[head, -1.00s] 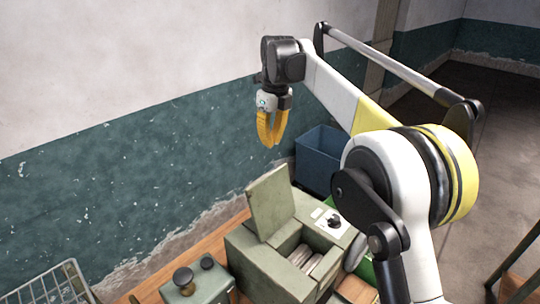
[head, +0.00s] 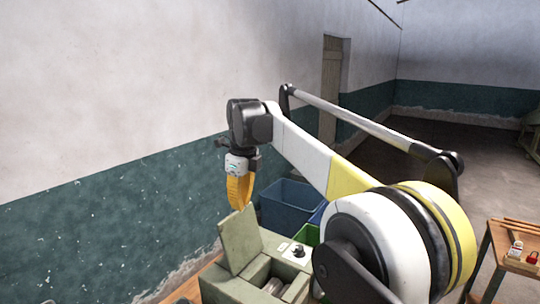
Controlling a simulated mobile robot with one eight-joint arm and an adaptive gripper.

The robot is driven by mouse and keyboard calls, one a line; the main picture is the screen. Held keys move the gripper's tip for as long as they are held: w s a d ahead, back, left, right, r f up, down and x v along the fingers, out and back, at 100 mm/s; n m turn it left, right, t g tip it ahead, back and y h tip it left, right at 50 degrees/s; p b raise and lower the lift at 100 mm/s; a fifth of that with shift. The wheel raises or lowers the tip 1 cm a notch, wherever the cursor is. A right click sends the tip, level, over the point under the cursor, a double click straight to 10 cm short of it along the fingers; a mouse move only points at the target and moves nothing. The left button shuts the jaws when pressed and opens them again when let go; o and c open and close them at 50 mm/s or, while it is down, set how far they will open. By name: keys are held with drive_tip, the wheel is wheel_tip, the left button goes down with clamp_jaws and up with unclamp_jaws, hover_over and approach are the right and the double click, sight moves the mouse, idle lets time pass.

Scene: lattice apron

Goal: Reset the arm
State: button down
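My gripper (head: 238,205) hangs from the end of my arm, pointing down, with yellow-orange fingers. It is in the air in front of the wall, above and behind the raised lid of a green box. Seen from this side, the fingers overlap, so their gap does not show. No held object is visible at the fingertips. My arm reaches out from the lower right and hides part of the area behind it.
The green metal box (head: 225,287) has its lid (head: 240,240) raised and a dial on top. A blue bin (head: 290,203) stands behind it. A wooden table (head: 511,258) with small items is at right. A wall runs along the left; open floor lies at the back right.

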drive_tip(key=s+d+f+n+t+b, duration=0.2)
drive_tip(key=s+d+f+n+b, duration=0.45)
drive_tip(key=d, duration=0.25)
drive_tip(key=s+d+f+n+t+b, duration=0.1)
drive_tip(key=s+d+f+n+b, duration=0.5)
drive_tip(key=s+d, duration=0.25)
drive_tip(key=s+d+f+n+t+b, duration=0.1)
drive_tip(key=s+d+f+n+b, duration=0.2)
drive_tip(key=s+f, duration=0.2)
drive_tip(key=s+d+f+n+t+b, duration=0.1)
drive_tip(key=s+d+f+n+b, duration=0.2)
drive_tip(key=f, duration=0.6)
drive_tip(key=s+d+f+n+t+h+b, duration=0.1)
drive_tip(key=s+d+f+n+b, duration=0.2)
drive_tip(key=s+f, duration=0.4)
drive_tip(key=shift+s+d+f+n+b, duration=0.35)
drive_tip(key=shift+s+n+b, duration=0.3)
drive_tip(key=shift+b, duration=0.6)
drive_tip(key=shift+w+a, duration=0.1)
drive_tip(key=shift+a, duration=0.05)
